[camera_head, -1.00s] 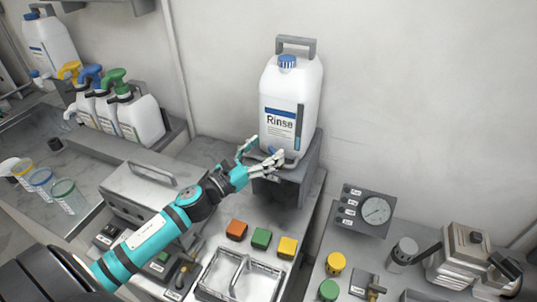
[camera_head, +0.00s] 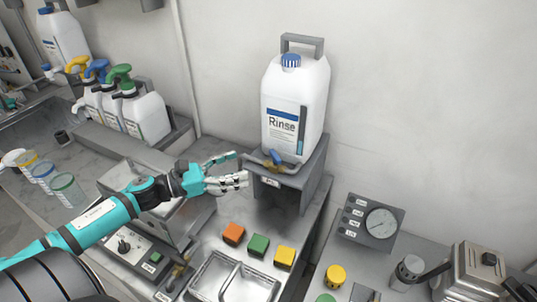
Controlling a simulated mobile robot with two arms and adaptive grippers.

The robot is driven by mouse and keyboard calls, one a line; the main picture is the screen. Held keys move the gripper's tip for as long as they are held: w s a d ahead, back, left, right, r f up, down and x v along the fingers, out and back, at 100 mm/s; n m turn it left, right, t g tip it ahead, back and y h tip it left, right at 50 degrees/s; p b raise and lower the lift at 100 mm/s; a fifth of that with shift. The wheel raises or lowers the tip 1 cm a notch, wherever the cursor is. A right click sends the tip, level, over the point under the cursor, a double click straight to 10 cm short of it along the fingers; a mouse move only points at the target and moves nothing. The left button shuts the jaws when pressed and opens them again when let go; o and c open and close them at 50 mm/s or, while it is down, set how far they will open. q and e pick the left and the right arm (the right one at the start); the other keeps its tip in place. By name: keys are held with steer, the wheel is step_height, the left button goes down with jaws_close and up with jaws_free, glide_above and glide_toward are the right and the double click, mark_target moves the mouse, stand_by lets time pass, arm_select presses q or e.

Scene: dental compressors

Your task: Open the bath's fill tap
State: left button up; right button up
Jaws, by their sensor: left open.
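The white Rinse jug (camera_head: 295,100) stands upright on a grey stand (camera_head: 312,180). A small brass tap with a blue lever (camera_head: 273,160) is at the jug's lower front. My left gripper (camera_head: 241,168) is open and empty, just left of this tap and apart from it. A metal bath-like box (camera_head: 180,222) sits below my left arm, which hides part of it. A second brass tap (camera_head: 180,271) is on a small labelled base near the front edge. I cannot tell which tap is the bath's. My right gripper is not in view.
Spray bottles (camera_head: 125,110) stand at left. A gauge box (camera_head: 370,222) stands at right, across a gap between the counters.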

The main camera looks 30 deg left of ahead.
mark_target(273, 156)
arm_select(q)
steer(key=p+x, duration=0.2)
steer(key=x, duration=0.6)
steer(key=shift+r, duration=0.15)
steer(key=shift+w+d, duration=0.45)
steer(key=shift+w, duration=0.1)
steer(key=c, duration=1.2)
steer(key=shift+o, duration=0.2)
